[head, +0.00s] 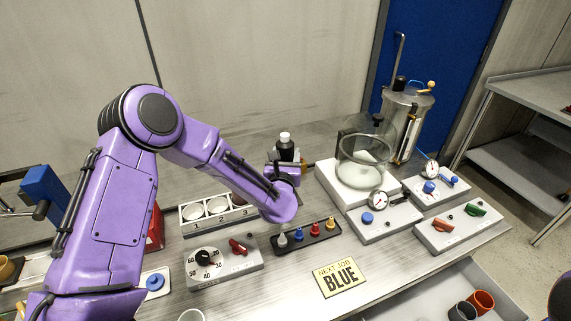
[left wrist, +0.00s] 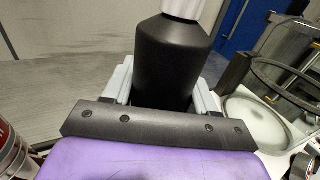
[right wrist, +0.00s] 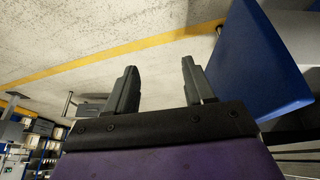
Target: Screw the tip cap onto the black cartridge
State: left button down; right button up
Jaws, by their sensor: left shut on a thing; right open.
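The black cartridge (head: 285,151) is upright in the head view, held above the table behind the rack of tips. It also fills the middle of the left wrist view (left wrist: 167,65). A white piece (head: 285,137) sits on its top; I cannot tell whether it is the tip cap or the cartridge's own neck. My left gripper (left wrist: 165,95) is shut around the cartridge's lower body. A dark rack (head: 307,241) holds several small pointed tips in grey, blue, red and yellow. My right gripper (right wrist: 160,78) is open and empty, away from the table.
A dial box (head: 224,262) stands nearer. To the right are a glass chamber (head: 366,150), a metal drum pump (head: 405,118) and control boxes (head: 450,228). A yellow "NEXT JOB BLUE" sign (head: 341,277) lies in front.

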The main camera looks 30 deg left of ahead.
pick_arm(q)
jog(key=shift+w+a+f, duration=0.1)
jog(key=shift+w+f, duration=0.05)
jog(key=shift+f, duration=0.1)
jog(key=f, duration=0.2)
jog(key=shift+w+f+p, duration=0.2)
jog(key=shift+f+p, duration=0.2)
jog(key=shift+f, duration=0.25)
jog(key=shift+f, duration=0.15)
jog(key=shift+c, duration=1.7)
grip_release()
jog(key=shift+s, duration=0.1)
